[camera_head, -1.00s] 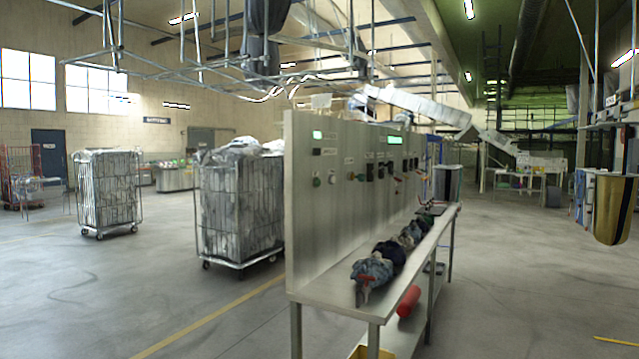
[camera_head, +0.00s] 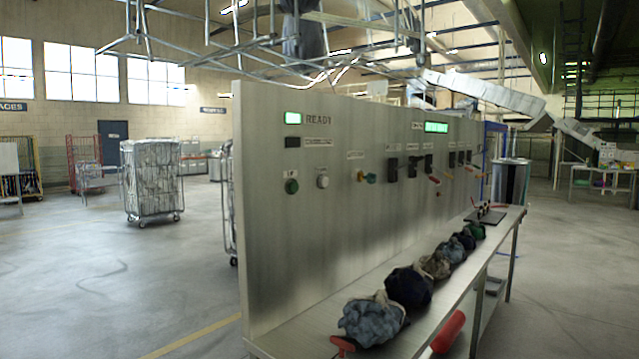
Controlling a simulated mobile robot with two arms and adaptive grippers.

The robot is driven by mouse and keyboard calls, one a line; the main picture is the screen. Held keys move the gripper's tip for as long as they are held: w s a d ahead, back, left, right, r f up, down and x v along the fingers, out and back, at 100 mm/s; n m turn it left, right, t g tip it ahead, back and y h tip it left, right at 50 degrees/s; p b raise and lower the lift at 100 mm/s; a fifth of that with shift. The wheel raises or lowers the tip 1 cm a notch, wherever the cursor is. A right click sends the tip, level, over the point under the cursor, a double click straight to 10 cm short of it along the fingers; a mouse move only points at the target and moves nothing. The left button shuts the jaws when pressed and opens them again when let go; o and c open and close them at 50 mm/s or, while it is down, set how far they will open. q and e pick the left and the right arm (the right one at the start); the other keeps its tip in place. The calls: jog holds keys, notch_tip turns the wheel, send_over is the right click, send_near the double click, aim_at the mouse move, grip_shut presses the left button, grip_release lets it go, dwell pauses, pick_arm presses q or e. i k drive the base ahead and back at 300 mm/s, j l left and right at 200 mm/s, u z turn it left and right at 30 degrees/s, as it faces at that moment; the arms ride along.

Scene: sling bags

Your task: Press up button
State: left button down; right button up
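A tall grey metal control panel (camera_head: 300,250) stands upright at the back of a metal bench. Near its left end is a green round button (camera_head: 291,186) under a small label that seems to read "UP". A pale round button (camera_head: 322,182) sits just right of it. Neither of my grippers is in view.
Several bundled cloth bags (camera_head: 408,287) lie in a row on the metal bench (camera_head: 290,340) before the panel. A red cylinder (camera_head: 447,331) is beneath it. A wheeled laundry cage (camera_head: 151,182) stands at left.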

aim_at(293, 186)
jog(key=i+l+u, duration=0.1)
jog(key=i+l, duration=0.6)
jog(key=l, duration=0.15)
